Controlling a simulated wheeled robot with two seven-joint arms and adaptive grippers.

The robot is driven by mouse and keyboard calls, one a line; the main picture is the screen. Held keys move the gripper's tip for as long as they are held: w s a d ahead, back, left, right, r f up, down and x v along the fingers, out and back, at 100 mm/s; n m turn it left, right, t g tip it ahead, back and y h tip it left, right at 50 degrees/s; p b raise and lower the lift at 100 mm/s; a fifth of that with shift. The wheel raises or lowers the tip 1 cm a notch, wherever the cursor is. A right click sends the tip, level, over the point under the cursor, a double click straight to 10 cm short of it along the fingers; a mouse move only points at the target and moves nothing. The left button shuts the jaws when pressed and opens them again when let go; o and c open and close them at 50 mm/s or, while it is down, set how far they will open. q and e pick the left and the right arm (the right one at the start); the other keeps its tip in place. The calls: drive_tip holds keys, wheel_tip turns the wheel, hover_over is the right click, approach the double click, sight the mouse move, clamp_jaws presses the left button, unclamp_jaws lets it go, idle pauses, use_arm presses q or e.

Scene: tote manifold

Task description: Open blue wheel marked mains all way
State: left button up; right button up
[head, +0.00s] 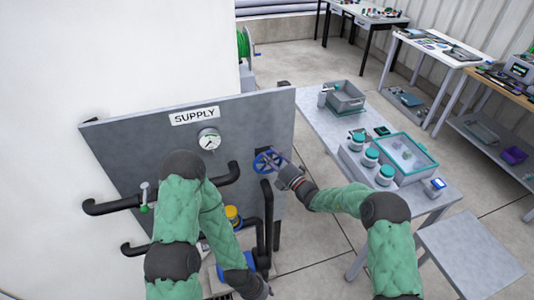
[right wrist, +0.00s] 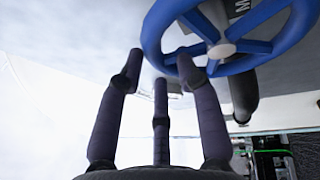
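The blue handwheel (head: 266,162) is on the grey panel (head: 110,150) marked SUPPLY, right of the gauge. In the right wrist view the blue wheel (right wrist: 152,38) fills the top, with its grey hub and part of a dark label showing an M. My right gripper (head: 283,167) is at the wheel's right side. In the wrist view its fingers (right wrist: 160,72) are spread apart at the wheel's lower left rim; I cannot tell whether they touch it. My left gripper (head: 258,287) is low at the bottom of the head view, and its fingers are unclear.
A round gauge (head: 209,139), black pipes (head: 105,207) and a small green-and-white valve (head: 144,196) are on the panel. A yellow-topped item (head: 232,213) is below. A table (head: 312,112) with bins and teal-lidded jars stands right of the panel. Floor shows between them.

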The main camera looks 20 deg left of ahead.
drive_tip(key=shift+x, duration=1.25)
clamp_jaws()
drive_tip(key=shift+n, duration=0.3)
